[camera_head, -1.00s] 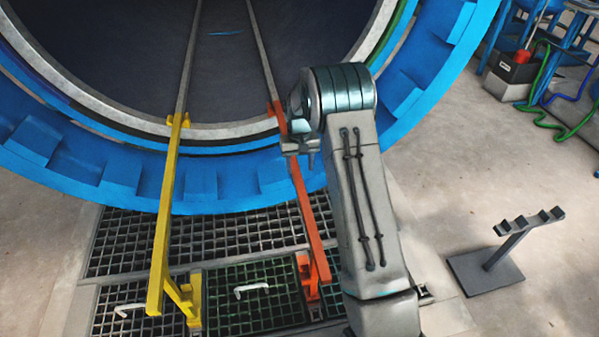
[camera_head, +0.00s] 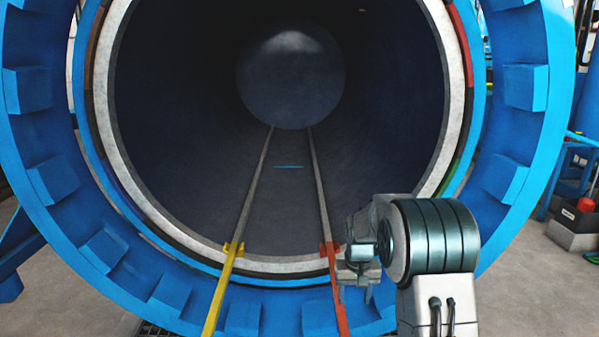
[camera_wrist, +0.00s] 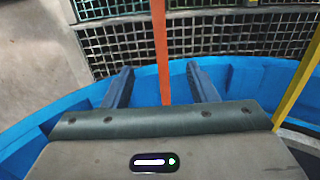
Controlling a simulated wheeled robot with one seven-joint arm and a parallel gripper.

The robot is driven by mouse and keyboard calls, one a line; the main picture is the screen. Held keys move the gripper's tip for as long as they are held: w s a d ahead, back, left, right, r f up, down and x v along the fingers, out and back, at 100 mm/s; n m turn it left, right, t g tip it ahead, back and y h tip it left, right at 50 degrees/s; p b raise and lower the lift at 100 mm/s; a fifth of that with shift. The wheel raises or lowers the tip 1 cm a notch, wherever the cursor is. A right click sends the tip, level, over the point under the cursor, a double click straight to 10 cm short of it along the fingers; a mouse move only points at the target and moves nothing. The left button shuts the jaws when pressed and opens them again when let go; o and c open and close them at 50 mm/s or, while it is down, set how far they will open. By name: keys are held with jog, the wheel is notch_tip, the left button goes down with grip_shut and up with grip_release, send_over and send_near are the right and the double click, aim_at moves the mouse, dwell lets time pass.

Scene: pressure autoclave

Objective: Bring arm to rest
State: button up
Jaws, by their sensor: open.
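My gripper (camera_head: 354,292) shows in the head view at the lower right, in front of the autoclave's rim and close to the red-orange rail (camera_head: 340,314). In the wrist view its two fingers (camera_wrist: 162,82) are spread apart, open and with nothing held between them. The orange rail (camera_wrist: 161,50) runs through the gap between the fingers in that picture, below them. I cannot tell how far above the rail they are. My folded arm (camera_head: 436,240) stands at the right of the head view.
The blue autoclave ring (camera_head: 55,180) surrounds the dark open chamber (camera_head: 180,120). A yellow rail (camera_head: 222,290) runs in on the left; it also shows in the wrist view (camera_wrist: 296,85). A floor grating (camera_wrist: 115,45) lies below. Bare floor (camera_head: 530,285) is at the right.

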jog(key=s+r+p, duration=0.3)
jog(key=s+r, duration=0.1)
jog(key=r, duration=0.3)
jog(key=s+r+p, duration=0.2)
jog(key=s+r, duration=0.1)
jog(key=r, duration=0.4)
jog(key=s+r+t+p, duration=0.2)
jog(key=s+r+p, duration=1.3)
jog(key=s+r, duration=0.5)
jog(key=s, duration=0.3)
jog(key=shift+s+t, duration=0.25)
jog(key=shift+t, duration=0.05)
